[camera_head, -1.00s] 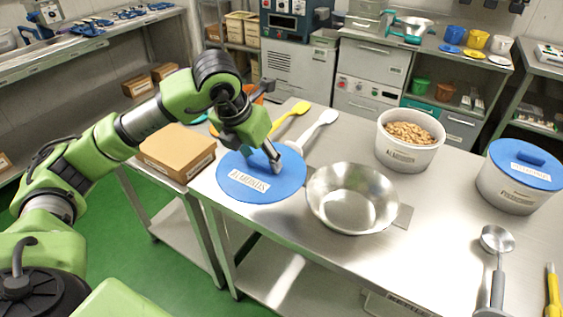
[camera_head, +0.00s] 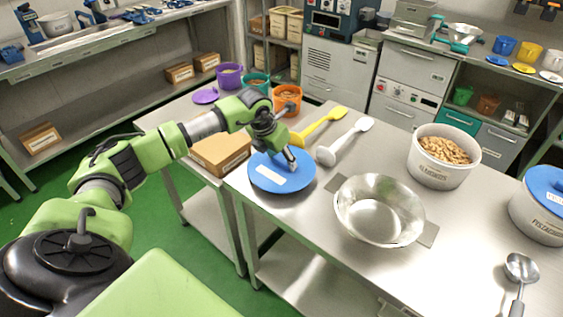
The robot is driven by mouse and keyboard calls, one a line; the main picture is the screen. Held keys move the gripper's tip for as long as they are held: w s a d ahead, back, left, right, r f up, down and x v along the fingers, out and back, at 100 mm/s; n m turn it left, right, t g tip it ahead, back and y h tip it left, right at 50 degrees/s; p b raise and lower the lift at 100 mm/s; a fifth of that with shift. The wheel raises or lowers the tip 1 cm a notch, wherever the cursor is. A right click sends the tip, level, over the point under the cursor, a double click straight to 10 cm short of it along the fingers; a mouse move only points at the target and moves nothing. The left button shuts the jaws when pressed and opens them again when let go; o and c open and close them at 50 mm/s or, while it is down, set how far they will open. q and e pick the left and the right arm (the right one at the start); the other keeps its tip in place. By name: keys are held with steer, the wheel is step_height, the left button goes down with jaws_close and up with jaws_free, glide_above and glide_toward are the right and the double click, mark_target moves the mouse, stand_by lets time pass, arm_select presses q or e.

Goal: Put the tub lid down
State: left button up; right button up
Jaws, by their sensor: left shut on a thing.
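The blue round tub lid (camera_head: 268,181) with a white label is at the left end of the steel table, left of the steel bowl. My left gripper (camera_head: 292,162) is shut on the lid's handle, which the fingers mostly hide. The lid looks flat and low, close to the tabletop; I cannot tell whether it touches. The open white tub of almonds (camera_head: 437,174) stands further right at the back of the table. My right gripper is not in view.
A steel bowl (camera_head: 374,232) stands right of the lid on the steel table (camera_head: 330,278). Yellow (camera_head: 320,127) and white (camera_head: 343,143) spatulas lie behind the lid. A cardboard box (camera_head: 220,153) is close on its left. A blue-lidded tub (camera_head: 538,215) and a scoop (camera_head: 521,268) are at right.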

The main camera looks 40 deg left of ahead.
arm_select(q)
step_height(320, 180, down, 2)
steer(key=shift+f, duration=0.1)
steer(key=o, duration=1.1)
steer(key=shift+f, duration=0.1)
steer(key=shift+o, duration=0.2)
steer(key=shift+r, duration=0.2)
steer(key=shift+s+r, duration=0.15)
steer(key=shift+r, duration=0.15)
steer(key=b+v, duration=0.2)
steer(key=v, duration=0.9)
